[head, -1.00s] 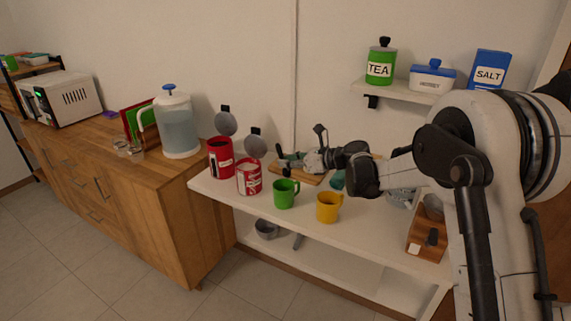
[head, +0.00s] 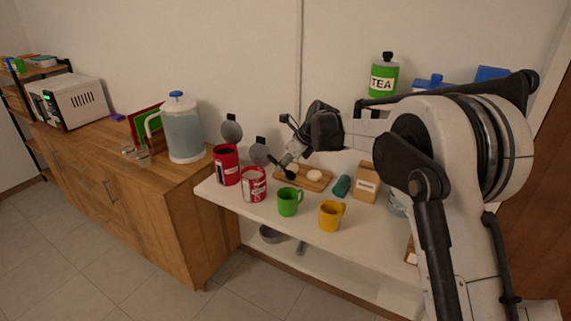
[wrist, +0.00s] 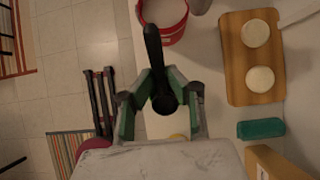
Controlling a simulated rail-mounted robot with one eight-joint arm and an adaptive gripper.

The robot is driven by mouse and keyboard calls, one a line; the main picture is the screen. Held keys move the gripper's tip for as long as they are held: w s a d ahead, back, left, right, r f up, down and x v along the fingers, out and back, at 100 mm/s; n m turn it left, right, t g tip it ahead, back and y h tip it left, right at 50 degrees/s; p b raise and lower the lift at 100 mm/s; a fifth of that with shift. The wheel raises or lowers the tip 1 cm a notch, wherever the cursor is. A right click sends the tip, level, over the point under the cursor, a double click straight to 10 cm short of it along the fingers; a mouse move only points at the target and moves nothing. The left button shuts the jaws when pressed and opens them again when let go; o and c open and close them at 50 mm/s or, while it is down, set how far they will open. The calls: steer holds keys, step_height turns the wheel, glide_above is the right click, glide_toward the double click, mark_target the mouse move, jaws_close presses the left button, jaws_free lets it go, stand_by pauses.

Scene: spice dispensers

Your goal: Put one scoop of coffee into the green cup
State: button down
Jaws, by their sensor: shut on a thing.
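The green cup (head: 289,202) stands upright on the white shelf table, left of a yellow cup (head: 331,215). Two red canisters with raised lids stand left of it: a rear one (head: 227,169) with a dark opening and a front one (head: 254,188); I cannot read which holds coffee. My gripper (head: 290,166) is tilted downward just above and behind the green cup. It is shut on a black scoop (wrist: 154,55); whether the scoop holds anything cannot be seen. In the wrist view a red canister (wrist: 172,32) with pale contents lies beyond the scoop.
A wooden board (head: 318,184) with round pale items lies behind the cups. A teal object (head: 342,186) and a brown labelled box (head: 366,182) stand to its right. A water dispenser (head: 182,130) stands on the wooden cabinet. A green tea jar (head: 383,76) is on the wall shelf.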

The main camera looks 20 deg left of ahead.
steer(key=h, duration=0.1)
steer(key=a+h+p, duration=0.1)
steer(key=h+p, duration=0.1)
steer(key=h, duration=0.1)
steer(key=shift+w+a+r+g, duration=0.1)
steer(key=shift+a+r+g, duration=0.2)
steer(key=shift+r, duration=0.1)
steer(key=shift+w+a+r+h+p, duration=0.1)
steer(key=shift+a+h+p, duration=0.25)
steer(key=shift+h+p, duration=0.7)
steer(key=shift+h, duration=0.25)
